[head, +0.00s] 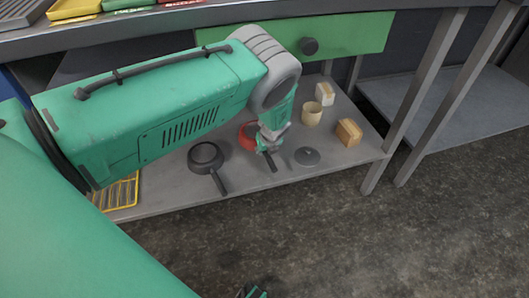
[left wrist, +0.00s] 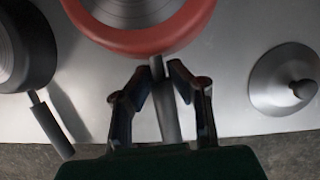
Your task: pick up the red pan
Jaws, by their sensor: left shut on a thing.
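The red pan (head: 247,134) sits on the lower shelf of the metal table, partly hidden by my left arm in the head view. Its red rim (left wrist: 140,42) and grey handle (left wrist: 165,105) show in the left wrist view. My left gripper (head: 268,147) reaches down over the handle. In the left wrist view its two fingers (left wrist: 163,80) stand on either side of the handle near the rim, shut on it. The pan appears to be at shelf level; I cannot tell whether it is lifted. At the bottom of the head view, a small part of my right gripper (head: 254,293) may show.
A black pan (head: 205,156) lies left of the red pan, its handle towards the front edge. A grey lid (head: 307,156) lies to the right. A beige cup (head: 312,114) and two small boxes (head: 348,132) (head: 325,94) stand farther right. A yellow rack (head: 122,193) is at the left.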

